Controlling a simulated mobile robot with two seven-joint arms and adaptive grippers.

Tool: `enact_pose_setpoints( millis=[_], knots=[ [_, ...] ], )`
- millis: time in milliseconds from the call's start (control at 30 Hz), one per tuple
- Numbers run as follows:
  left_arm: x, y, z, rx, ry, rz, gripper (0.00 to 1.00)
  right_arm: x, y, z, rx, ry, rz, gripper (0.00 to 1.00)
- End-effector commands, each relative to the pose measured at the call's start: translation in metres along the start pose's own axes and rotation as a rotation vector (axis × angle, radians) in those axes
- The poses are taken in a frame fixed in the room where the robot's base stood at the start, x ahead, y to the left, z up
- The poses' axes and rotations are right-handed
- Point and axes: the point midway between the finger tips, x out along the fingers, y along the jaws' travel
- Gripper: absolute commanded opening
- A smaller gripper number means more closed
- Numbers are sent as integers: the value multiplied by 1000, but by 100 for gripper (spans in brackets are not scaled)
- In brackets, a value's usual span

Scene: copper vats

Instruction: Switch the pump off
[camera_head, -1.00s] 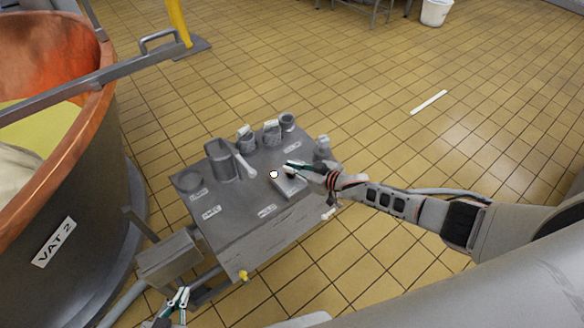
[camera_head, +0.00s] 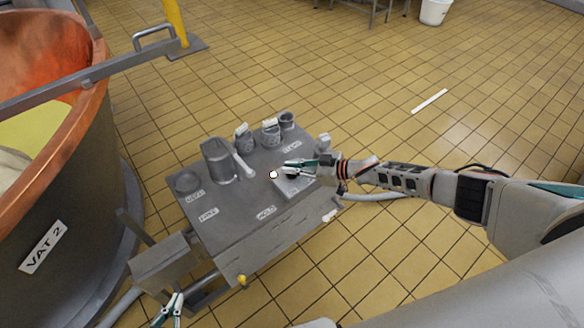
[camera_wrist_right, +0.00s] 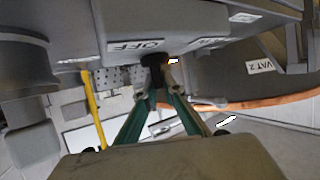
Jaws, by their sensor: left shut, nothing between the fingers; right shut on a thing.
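My right gripper (camera_head: 292,168) is at a small grey box (camera_head: 292,188) on the grey table. In the right wrist view, its green fingers (camera_wrist_right: 157,88) are shut on a dark knob (camera_wrist_right: 156,68) on the underside, as pictured, of a grey housing (camera_wrist_right: 155,22). An OFF label (camera_wrist_right: 135,46) is beside the knob. A small white light with an orange rim (camera_head: 273,174) shows at the box's left end. My left gripper (camera_head: 169,308) is shut and empty at the bottom left, below the table. The knob's exact setting cannot be told.
The grey table (camera_head: 235,215) carries a grey jug (camera_head: 218,160), a white-handled tool (camera_head: 243,166) and several cups at the back. A copper vat (camera_head: 88,130) labelled VAT 2 stands left. A yellow post (camera_head: 176,22) is behind.

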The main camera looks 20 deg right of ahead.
Motion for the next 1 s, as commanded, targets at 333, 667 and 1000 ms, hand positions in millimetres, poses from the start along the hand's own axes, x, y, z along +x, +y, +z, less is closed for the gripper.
enact_pose_setpoints(
  millis=[333, 667, 1000],
  knots=[
    [-1, 2, 2, -3, -2, 4, 0, 0, 0, 0, -2, -1, 1, 25],
    [-2, 3, 4, -1, -5, 6, 0, -5, 0, 0, -2, 0, 1, 25],
    [-1, 2, 2, -2, -2, 4, 0, -57, 1, 1, -2, -2, 2, 25]
  ],
)
